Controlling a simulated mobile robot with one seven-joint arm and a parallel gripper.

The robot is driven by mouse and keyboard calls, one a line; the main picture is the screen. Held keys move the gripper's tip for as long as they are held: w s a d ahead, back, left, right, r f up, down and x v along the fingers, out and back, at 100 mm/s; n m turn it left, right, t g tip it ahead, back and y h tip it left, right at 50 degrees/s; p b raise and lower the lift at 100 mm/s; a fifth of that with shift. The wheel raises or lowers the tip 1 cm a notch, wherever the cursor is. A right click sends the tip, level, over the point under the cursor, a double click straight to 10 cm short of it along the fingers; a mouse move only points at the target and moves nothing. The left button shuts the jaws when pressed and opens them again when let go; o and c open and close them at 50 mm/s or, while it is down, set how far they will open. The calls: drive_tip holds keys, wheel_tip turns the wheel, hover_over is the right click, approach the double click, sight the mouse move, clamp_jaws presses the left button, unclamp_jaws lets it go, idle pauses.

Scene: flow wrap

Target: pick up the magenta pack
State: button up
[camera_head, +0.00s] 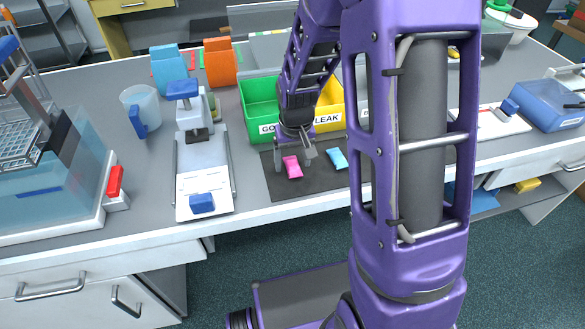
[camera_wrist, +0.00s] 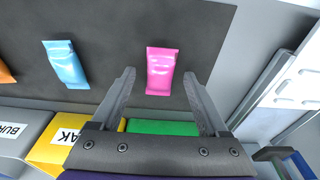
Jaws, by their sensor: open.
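The magenta pack (camera_head: 292,167) lies on a dark mat (camera_head: 285,188) near the front of the bench. In the wrist view the magenta pack (camera_wrist: 161,70) lies flat ahead of my gripper (camera_wrist: 160,80), between the lines of its two spread fingers and near the fingertips. My gripper (camera_head: 296,160) is open and empty, just above the mat close to the pack. In the head view a finger partly overlaps the pack's surroundings; I cannot tell whether it touches the pack. Height above the pack is hard to judge.
A light blue pack (camera_wrist: 66,64) lies beside it on the mat, with an orange pack (camera_wrist: 5,72) at the wrist view's edge. Green (camera_head: 259,100) and yellow (camera_head: 332,120) labelled bins stand behind. A white press-like device (camera_head: 205,165) stands left of the mat.

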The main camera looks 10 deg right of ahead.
drive_tip(key=shift+f, duration=0.25)
clamp_jaws()
drive_tip(key=shift+r, duration=0.15)
